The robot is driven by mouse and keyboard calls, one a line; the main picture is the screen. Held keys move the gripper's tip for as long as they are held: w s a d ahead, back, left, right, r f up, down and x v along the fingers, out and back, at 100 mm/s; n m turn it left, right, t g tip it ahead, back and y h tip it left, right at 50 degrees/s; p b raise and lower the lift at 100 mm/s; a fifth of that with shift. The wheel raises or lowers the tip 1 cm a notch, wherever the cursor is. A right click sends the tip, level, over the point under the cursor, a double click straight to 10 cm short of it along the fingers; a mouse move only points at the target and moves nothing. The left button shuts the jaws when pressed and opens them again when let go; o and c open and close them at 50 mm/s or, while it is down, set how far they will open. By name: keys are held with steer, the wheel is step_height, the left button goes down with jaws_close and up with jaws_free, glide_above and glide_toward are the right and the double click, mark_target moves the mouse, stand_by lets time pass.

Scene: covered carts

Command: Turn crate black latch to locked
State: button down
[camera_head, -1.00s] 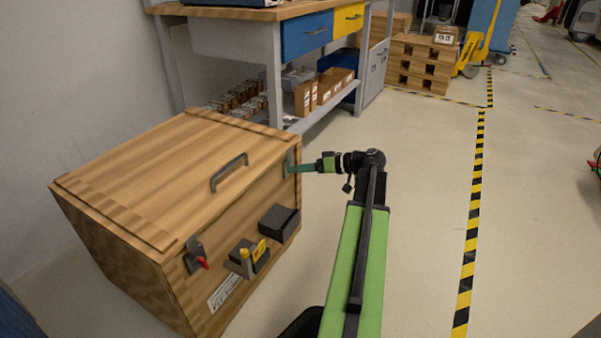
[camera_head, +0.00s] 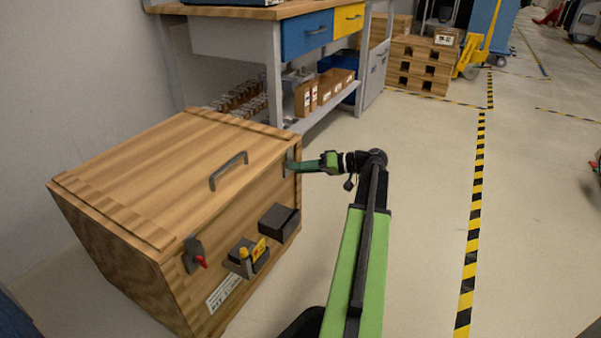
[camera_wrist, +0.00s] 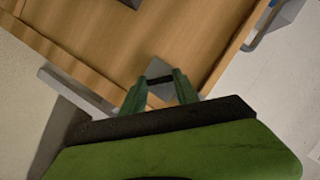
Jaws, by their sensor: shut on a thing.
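The wooden crate (camera_head: 150,175) stands at the left with its lid down. A grey latch plate (camera_wrist: 162,68) sits at the crate's edge in the wrist view, with a dark latch handle (camera_wrist: 159,80) between the fingers. My gripper (camera_wrist: 159,88) is shut on this black latch handle. In the head view my gripper (camera_head: 296,165) reaches the crate's far right front corner, and its fingers largely hide the latch there. A second latch with a red-tipped handle (camera_head: 201,261) is at the near left end of the crate's front.
A black lid handle (camera_head: 229,170), a dark box (camera_head: 279,222) and a yellow-marked fitting (camera_head: 247,257) stick out from the crate. A workbench (camera_head: 245,12) stands behind it. Floor right of my arm is clear.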

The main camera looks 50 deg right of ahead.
steer(key=c, duration=0.9)
jaws_free()
steer(key=p+v, duration=0.4)
steer(key=v, duration=1.3)
steer(key=shift+s+d+r+p, duration=0.1)
steer(key=shift+d+p, duration=0.1)
steer(key=shift+p, duration=0.15)
